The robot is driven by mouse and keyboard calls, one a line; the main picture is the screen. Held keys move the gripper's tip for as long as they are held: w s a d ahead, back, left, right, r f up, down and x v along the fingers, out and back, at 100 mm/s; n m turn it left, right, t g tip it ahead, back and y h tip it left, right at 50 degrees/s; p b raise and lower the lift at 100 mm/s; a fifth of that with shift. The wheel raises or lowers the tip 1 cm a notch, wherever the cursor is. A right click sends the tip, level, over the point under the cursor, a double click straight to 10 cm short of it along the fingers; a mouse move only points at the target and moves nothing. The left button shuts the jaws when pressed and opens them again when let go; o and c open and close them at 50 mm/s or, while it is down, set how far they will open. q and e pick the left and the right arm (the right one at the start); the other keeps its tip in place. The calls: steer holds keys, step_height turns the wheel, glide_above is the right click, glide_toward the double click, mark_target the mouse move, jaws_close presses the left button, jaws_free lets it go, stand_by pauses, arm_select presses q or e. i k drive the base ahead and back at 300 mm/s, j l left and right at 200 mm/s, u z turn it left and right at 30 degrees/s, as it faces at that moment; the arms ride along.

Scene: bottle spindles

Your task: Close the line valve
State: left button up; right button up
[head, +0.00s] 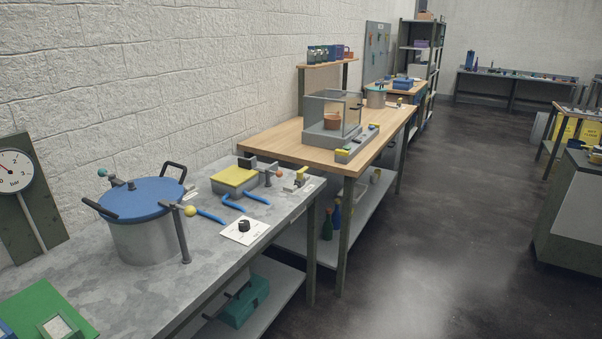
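No part labelled as the line valve can be read at this size. A small brass-coloured fitting (300,178) with a dark base stands on a white plate at the far right end of the grey bench; it may be the valve, but its handle position is too small to tell. Blue tube-like pieces (233,206) lie on the bench left of it. A black knob (244,225) sits on a white card nearer the front edge. A round pressure gauge (14,170) is mounted on a board at the left. Neither of my grippers is in view.
A steel pot (148,238) with a blue lid and black handles stands on the grey bench (205,262). A yellow-topped box (234,180) is behind the blue pieces. A wooden table (285,142) with a clear case (333,113) adjoins beyond. The floor (440,220) to the right is clear.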

mark_target(300, 173)
steer(key=i+u, duration=0.1)
steer(key=u, duration=0.6)
steer(key=i+l+u, duration=0.25)
steer(key=l+u, duration=0.25)
steer(key=i+l+u, duration=0.1)
steer(key=l+u, duration=0.15)
steer(key=l, duration=0.15)
steer(key=l+u, duration=0.25)
steer(key=i+l, duration=0.05)
steer(key=l, duration=0.05)
